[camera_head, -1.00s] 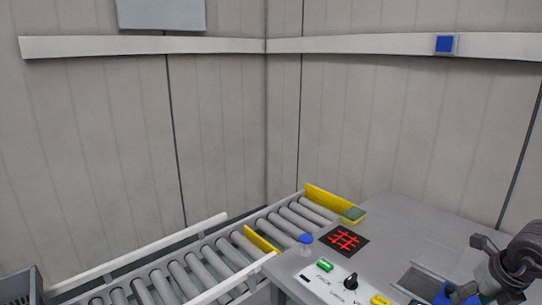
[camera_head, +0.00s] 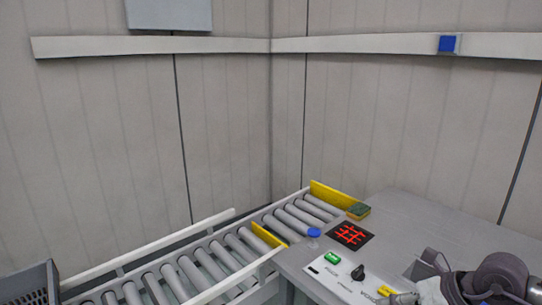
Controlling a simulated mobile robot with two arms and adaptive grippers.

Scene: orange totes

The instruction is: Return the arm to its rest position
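My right arm (camera_head: 490,280) is at the bottom right corner, over the near part of the grey table. A dark round link and a pale grey part show. I cannot make out two fingertips, so I cannot tell whether the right gripper is open or shut. My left arm and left gripper are not in view.
A control panel with a green button (camera_head: 332,257), a black knob (camera_head: 358,272) and a red-patterned display (camera_head: 349,236) lies left of my arm. A grey crate (camera_head: 35,283) stands bottom left.

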